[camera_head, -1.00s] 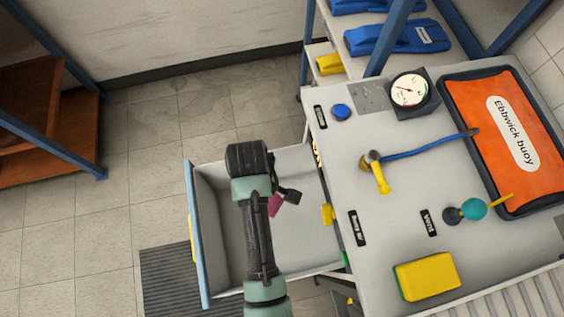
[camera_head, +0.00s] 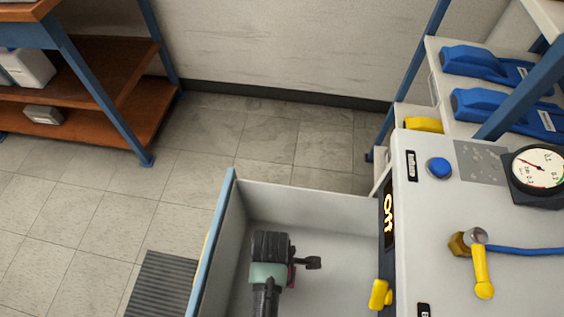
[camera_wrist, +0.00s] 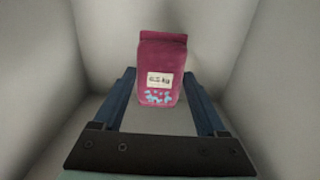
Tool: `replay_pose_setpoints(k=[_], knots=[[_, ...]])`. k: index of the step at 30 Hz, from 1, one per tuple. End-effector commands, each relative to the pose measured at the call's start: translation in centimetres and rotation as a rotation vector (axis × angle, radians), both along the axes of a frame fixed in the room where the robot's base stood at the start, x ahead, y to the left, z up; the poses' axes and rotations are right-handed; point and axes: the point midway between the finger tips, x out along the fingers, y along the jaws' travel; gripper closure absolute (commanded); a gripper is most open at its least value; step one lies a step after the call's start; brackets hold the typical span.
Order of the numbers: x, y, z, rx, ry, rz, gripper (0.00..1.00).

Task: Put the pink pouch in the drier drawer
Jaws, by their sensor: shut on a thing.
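The pink pouch (camera_wrist: 162,68) is upright between the fingers of my gripper (camera_wrist: 161,90) in the wrist view. It has a small white label and pale blue marks low on its front. In the head view only a sliver of the pouch (camera_head: 291,275) shows beside my gripper (camera_head: 305,264). The open drawer (camera_head: 310,207) has pale walls and a blue front edge. My gripper is shut on the pouch inside the drawer's outline, with pale walls around it in the wrist view. I cannot tell whether the pouch touches the drawer floor.
The bench top (camera_head: 428,200) lies right of the drawer, with a yellow-handled valve (camera_head: 482,270), a blue button (camera_head: 438,168) and a gauge (camera_head: 540,172). A yellow handle (camera_head: 380,294) is near the drawer's right side. An orange shelf (camera_head: 95,120) stands at the back left.

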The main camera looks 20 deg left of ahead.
Motion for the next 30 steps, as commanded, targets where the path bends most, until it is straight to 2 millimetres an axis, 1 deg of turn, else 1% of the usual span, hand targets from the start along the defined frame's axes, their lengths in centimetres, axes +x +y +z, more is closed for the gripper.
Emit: replay_pose_setpoints(k=[1,3,6,13,18,21,27,30], knots=[[0.0,0.0,-1.4,0.000,0.001,0.000,1.00],[0.0,0.0,-2.8,0.000,0.001,-0.001,1.00],[0.0,0.1,-4.2,0.000,0.000,-0.001,1.00],[0.1,0.0,-5.7,0.001,-0.002,-0.002,1.00],[0.1,0.0,-8.3,0.000,0.000,-0.002,1.00],[0.1,0.0,-8.7,0.001,-0.002,-0.002,1.00],[0.1,0.0,-8.5,0.001,-0.002,-0.003,1.00],[0.1,0.0,-8.8,0.001,-0.002,-0.003,1.00]])
